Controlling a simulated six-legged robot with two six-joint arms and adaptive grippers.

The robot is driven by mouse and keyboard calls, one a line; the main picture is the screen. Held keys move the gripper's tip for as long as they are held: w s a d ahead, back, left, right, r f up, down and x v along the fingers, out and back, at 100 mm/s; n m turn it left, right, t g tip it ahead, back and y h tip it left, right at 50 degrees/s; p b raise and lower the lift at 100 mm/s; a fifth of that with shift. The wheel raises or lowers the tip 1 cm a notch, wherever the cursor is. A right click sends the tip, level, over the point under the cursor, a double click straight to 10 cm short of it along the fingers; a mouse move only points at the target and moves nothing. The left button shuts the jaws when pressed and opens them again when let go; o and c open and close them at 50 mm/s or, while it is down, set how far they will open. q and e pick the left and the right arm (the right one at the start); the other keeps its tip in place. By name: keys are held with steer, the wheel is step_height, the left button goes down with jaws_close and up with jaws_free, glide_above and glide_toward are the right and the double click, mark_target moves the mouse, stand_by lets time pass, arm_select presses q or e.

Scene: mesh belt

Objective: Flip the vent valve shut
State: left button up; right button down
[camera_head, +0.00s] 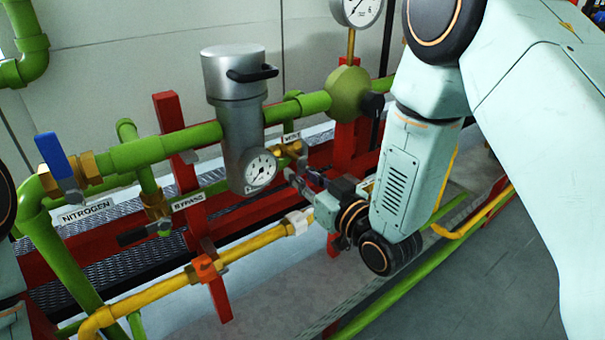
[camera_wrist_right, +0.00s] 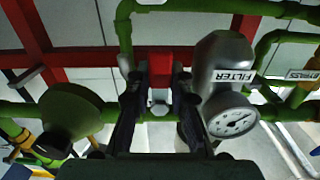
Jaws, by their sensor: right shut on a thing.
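The vent valve has a small brass body (camera_head: 299,148) on the green pipework, just right of the grey filter, beside a small white label (camera_head: 291,137). My right gripper (camera_head: 292,174) is just below this brass body, its fingers shut on what appears to be the valve's handle, mostly hidden by the fingers. In the right wrist view, my gripper's dark fingers (camera_wrist_right: 158,108) stand either side of a small pale piece, in front of a red post. The handle's exact angle cannot be told. My left gripper is out of view; only bits of my left arm show.
The grey filter (camera_head: 237,110) with its dial gauge (camera_head: 260,168) stands close left of my right gripper. A yellow pipe (camera_head: 255,240) runs below. A blue-handled nitrogen valve (camera_head: 54,158) and the bypass valve (camera_head: 155,205) are farther left. A green ball fitting (camera_head: 348,94) is at the upper right.

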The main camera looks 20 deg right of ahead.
steer(key=c, duration=1.2)
jaws_free()
steer(key=v, duration=1.2)
